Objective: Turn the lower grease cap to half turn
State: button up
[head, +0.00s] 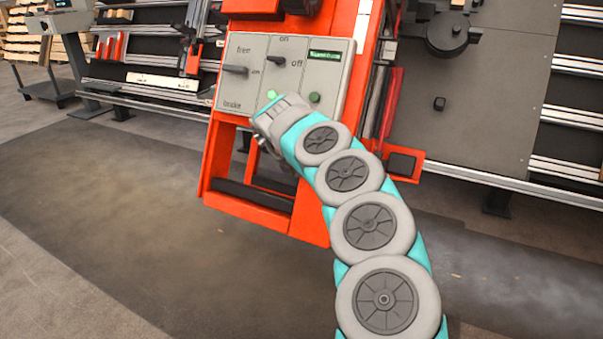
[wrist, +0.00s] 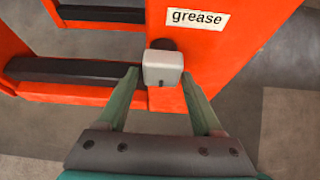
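The grease cap (wrist: 163,68) is a small light-grey block on a dark round base, on the orange frame just below a white label (wrist: 197,18) reading "grease". My gripper (wrist: 160,80) is open in the wrist view, with one green finger on each side of the cap and slightly nearer the camera. I cannot tell whether either finger touches it. In the head view my gripper (head: 262,140) is at the lower front of the orange machine, where my own arm hides the cap and the fingertips.
Above my gripper is a grey panel (head: 245,80) with black levers, a small green display and green buttons. The orange frame (head: 215,165) has an open gap with a dark roller (wrist: 70,72). A grey plate wall (head: 480,110) stands at right. Floor at left is clear.

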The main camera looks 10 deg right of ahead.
jog(key=shift+o, duration=0.5)
jog(key=p+v, duration=0.1)
jog(key=v, duration=0.7)
jog(key=shift+w+d, duration=0.1)
jog(key=shift+w, duration=0.05)
